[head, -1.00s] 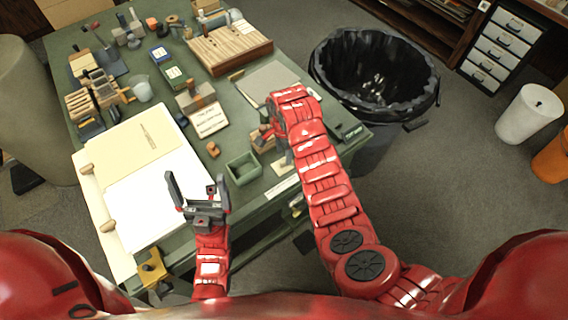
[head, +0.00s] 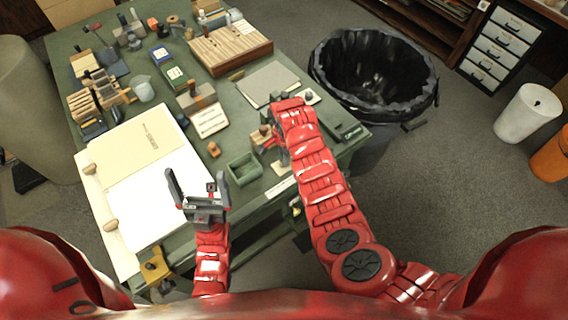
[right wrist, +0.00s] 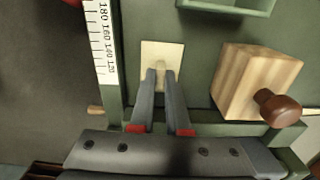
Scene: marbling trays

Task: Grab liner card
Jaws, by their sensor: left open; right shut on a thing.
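A small square cream card (right wrist: 161,50) with a raised tab lies flat over the green table in the right wrist view; I take it as the liner card. My right gripper (right wrist: 160,72) is shut on its tab, the two fingers close together. In the head view my right gripper (head: 282,155) is mostly hidden by my own arm, near the table's front right. My left gripper (head: 198,197) is open and empty over the near edge of a white sheet (head: 150,200).
A wooden block (right wrist: 250,80) with a brown knob stands close beside the cream card. A green open tray (head: 243,168) and a ruler (right wrist: 101,40) are near too. A black-lined bin (head: 375,75) stands beyond the table's right edge.

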